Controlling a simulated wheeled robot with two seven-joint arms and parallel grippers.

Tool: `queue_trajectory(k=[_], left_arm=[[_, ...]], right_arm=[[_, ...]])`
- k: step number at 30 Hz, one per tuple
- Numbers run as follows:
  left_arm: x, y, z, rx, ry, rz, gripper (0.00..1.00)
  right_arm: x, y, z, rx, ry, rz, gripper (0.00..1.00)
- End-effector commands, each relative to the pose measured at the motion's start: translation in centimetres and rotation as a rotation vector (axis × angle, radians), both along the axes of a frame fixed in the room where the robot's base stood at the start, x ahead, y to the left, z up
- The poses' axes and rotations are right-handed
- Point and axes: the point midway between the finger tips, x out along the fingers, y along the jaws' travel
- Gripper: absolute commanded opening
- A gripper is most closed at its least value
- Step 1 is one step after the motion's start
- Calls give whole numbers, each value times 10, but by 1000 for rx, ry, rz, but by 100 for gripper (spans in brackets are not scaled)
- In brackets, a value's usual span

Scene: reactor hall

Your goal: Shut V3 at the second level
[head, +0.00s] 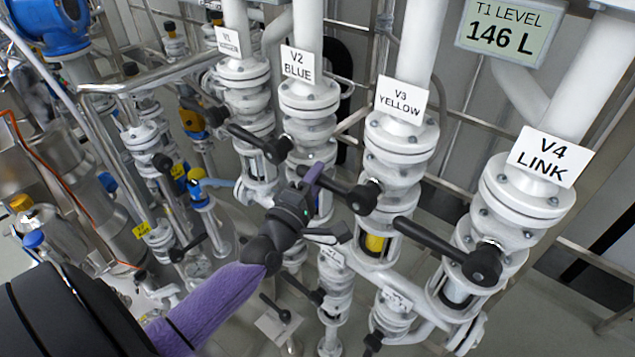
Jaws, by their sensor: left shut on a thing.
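Valve V3 (391,195) is a white flanged valve on a vertical pipe, under a label reading "V3 YELLOW" (402,99). Its black lever (338,186) points left from its hub, crosswise to the pipe and about parallel to the levers of V2 and V4. Yellow shows in the window (375,243) below the hub. My left gripper (311,178), on a purple arm, comes in from the lower left. It is shut on the outer end of the V3 lever, with a purple finger across it. The gripper partly hides that end. My right gripper is out of view.
V2 (309,108) with its lever (258,142) stands close on the left, V4 (513,208) with its lever (440,242) on the right. V1 (242,75) is farther left. Smaller labelled valves (336,280) sit below. A display (507,28) reads "T1 LEVEL 146 L".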

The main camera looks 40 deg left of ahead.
Motion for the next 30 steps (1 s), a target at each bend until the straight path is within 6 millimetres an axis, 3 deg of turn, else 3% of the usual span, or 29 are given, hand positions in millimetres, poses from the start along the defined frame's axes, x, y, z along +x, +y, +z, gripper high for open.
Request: queue_trajectory(k=[4, 20, 21, 24, 26, 30], left_arm=[[1, 1, 9, 39, -17, 4, 0], [1, 1, 10, 60, -17, 3, 0], [1, 1, 10, 60, -17, 3, 37], [1, 1, 9, 59, -15, 3, 59], [1, 1, 9, 59, -13, 3, 69], [0, 0, 7, 58, -10, 2, 69]], right_arm=[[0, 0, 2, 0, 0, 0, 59], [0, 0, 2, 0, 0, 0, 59], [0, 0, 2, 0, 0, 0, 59], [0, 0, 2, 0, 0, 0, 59], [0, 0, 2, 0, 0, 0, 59], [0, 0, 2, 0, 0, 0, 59]])
